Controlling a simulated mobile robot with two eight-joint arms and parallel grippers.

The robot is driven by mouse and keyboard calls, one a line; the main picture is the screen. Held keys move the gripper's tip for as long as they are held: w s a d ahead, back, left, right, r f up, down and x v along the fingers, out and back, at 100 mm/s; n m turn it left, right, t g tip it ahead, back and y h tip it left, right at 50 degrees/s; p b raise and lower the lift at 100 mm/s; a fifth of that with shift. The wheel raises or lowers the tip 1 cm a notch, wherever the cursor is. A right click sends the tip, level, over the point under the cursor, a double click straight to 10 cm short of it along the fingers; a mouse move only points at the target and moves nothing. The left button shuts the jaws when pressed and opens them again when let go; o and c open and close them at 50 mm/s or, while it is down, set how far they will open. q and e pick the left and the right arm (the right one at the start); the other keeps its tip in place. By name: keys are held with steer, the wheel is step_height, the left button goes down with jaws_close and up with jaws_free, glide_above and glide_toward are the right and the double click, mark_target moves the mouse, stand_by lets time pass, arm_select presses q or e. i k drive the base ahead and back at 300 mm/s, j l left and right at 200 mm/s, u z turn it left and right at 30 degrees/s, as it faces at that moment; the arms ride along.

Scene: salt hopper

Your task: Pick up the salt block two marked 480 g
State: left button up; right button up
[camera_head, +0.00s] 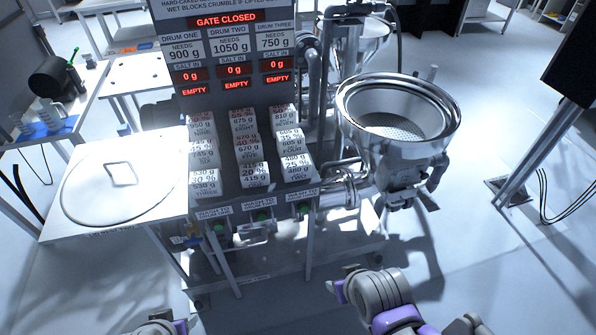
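The white salt block marked 480 g, TWO (296,170) sits at the front of the right column on the dark sloping rack (222,180). More white blocks stand behind it and to its left. Block 605 g (290,140) is directly behind it. My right gripper (340,284) is low at the bottom centre, well below and in front of the rack, apart from every block. My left gripper (162,328) is partly cut off by the bottom edge, also away from the blocks. The fingers of both are too unclear to tell open from shut.
A sign board (232,45) with red displays rises behind the blocks. A steel hopper (398,115) stands right of the rack. A white table with a round lid (122,178) is on the left. Floor at right front is clear.

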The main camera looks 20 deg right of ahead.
mark_target(293, 169)
steer(key=l+u, duration=0.2)
steer(key=u, duration=0.2)
steer(key=i+l+u, duration=0.1)
steer(key=u, duration=0.3)
steer(key=l+u, duration=0.35)
steer(key=l, duration=0.85)
steer(key=k+l, duration=0.1)
steer(key=l, duration=0.95)
